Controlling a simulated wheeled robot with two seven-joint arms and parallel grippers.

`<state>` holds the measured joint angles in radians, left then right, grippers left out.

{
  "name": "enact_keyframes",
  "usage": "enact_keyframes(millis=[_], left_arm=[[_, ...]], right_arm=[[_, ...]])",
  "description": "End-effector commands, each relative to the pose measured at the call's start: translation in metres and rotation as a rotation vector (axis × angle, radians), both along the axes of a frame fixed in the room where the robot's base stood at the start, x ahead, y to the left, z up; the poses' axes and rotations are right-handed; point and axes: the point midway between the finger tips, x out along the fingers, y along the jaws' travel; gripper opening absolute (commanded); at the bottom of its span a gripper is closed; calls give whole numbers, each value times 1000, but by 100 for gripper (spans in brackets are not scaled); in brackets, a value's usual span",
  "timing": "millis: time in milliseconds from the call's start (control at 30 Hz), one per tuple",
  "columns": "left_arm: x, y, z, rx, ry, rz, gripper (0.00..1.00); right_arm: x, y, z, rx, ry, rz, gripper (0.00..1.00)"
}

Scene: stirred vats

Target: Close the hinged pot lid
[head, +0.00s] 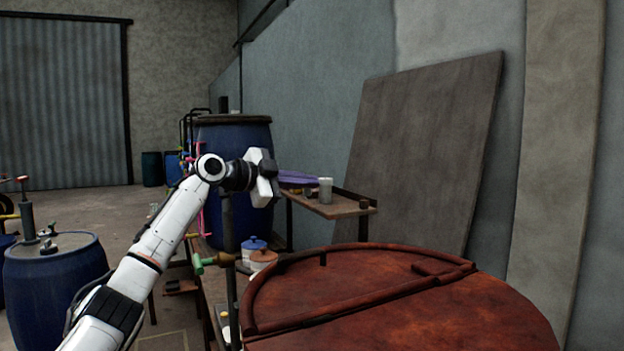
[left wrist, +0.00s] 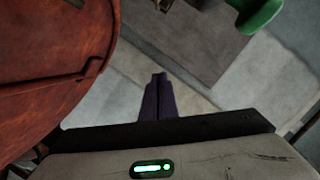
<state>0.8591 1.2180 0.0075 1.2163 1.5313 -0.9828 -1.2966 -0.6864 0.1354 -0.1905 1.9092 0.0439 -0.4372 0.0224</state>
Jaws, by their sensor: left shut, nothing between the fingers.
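The large rust-red pot (head: 500,315) stands at the lower right of the head view, cut off by the bottom edge. Its lid (head: 340,285) lies flat across the top, with a raised curved rim and a straight bar; I cannot tell whether any part stands open. The rust-red top also shows at the left of the left wrist view (left wrist: 50,75). My left gripper (head: 277,187) is above and beyond the pot's left far edge, apart from it. In the left wrist view its dark fingers (left wrist: 159,82) are together and empty, over the floor.
A blue barrel (head: 55,285) stands at left, and a larger blue vat (head: 240,150) behind my gripper. A small table (head: 330,208) holds a white cup (head: 325,190). A blue-lidded pot (head: 254,246) and green-handled valve (head: 207,263) are left of the pot. A grey panel (head: 425,150) leans behind.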

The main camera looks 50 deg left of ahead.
Motion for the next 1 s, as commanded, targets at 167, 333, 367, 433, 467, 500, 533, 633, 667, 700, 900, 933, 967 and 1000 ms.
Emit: enact_keyframes(millis=[167, 333, 367, 433, 467, 500, 533, 633, 667, 700, 900, 933, 967, 1000], left_arm=[[0, 0, 0, -1, 1, -1, 0], [0, 0, 0, -1, 0, 0, 0], [0, 0, -1, -1, 0, 0, 0], [-3, 1, -1, 0, 1, 1, 0], [-5, 1, -1, 0, 1, 2, 0], [-10, 2, -2, 1, 1, 4, 0], [-14, 3, -2, 1, 2, 4, 0], [-31, 4, -1, 4, 0, 3, 0], [-38, 4, -1, 3, 2, 3, 0], [-46, 5, 0, 4, 1, 4, 0], [-81, 7, 8, 1, 1, 1, 0], [-85, 7, 10, 1, 0, 1, 0], [-89, 7, 11, 1, 1, 1, 0], [-93, 8, 12, 1, 0, 1, 0]], right_arm=[[0, 0, 0, 1, 0, 1, 31], [0, 0, 0, 1, -1, 1, 31], [0, 1, 0, 1, -1, 1, 31], [0, 1, -3, 0, -1, 1, 31], [0, 1, -5, 0, -1, 1, 31], [0, 1, -8, 0, -1, 1, 31], [0, 1, -11, 0, -2, 2, 31], [0, 1, -23, -2, 1, 5, 31], [0, 2, -27, -3, 3, 7, 31], [0, 3, -32, -5, 2, 10, 31], [6, 12, -39, 1, -11, 28, 31], [6, 14, -39, 3, -13, 29, 31], [7, 15, -39, 4, -15, 31, 31], [7, 16, -39, 6, -17, 32, 31]])
